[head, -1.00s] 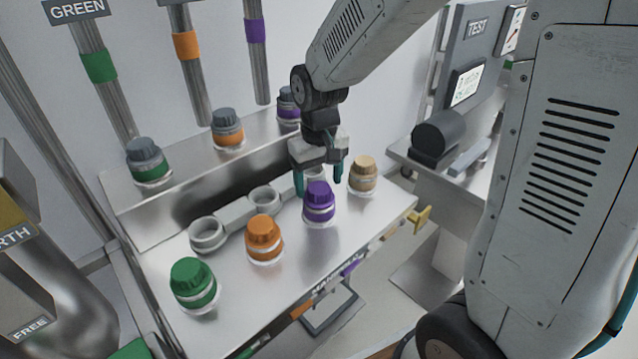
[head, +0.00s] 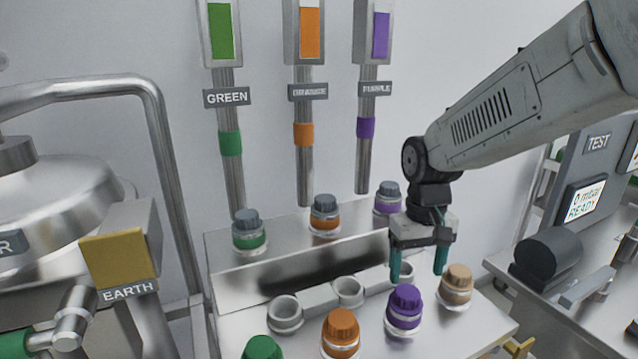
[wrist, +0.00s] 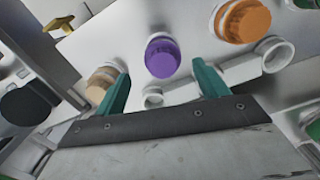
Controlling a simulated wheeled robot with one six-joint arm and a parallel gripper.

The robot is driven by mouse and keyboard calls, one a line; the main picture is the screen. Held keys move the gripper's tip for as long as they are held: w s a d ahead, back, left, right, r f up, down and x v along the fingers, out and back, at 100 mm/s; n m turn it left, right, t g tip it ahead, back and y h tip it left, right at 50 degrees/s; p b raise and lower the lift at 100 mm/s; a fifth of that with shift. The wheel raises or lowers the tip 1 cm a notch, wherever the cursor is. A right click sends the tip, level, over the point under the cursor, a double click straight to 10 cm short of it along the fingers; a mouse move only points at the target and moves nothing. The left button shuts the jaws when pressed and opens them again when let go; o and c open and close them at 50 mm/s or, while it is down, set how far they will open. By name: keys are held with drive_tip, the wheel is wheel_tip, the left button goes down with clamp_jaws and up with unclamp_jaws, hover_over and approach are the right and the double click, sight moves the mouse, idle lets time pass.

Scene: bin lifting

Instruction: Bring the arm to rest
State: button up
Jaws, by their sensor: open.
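My gripper (head: 419,262) hangs open and empty above the steel bench, with its two teal fingers pointing down. In the head view it is behind the purple-capped jar (head: 404,309) and left of the tan-capped jar (head: 457,287). In the wrist view the fingers (wrist: 163,88) are spread wide, with nothing between them. The purple jar (wrist: 161,58) shows beyond the gap, and the tan jar (wrist: 100,84) is partly hidden by the left finger.
An orange-capped jar (head: 341,333) and a green-capped jar (head: 263,348) stand along the bench front. Empty ring holders (head: 285,314) sit behind them. Grey-capped jars (head: 325,213) stand on the raised shelf under the pipes. A test station (head: 586,200) is at the right.

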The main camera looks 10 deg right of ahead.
drive_tip(key=s+d+r+t, duration=0.1)
drive_tip(key=s+r, duration=0.2)
drive_tip(key=s, duration=0.7)
drive_tip(key=s+d+r+m+t, duration=0.1)
drive_tip(key=s+r, duration=0.3)
drive_tip(key=s, duration=0.6)
drive_tip(key=shift+s+d+r, duration=0.15)
drive_tip(key=shift+s+d, duration=0.05)
drive_tip(key=shift+d, duration=0.3)
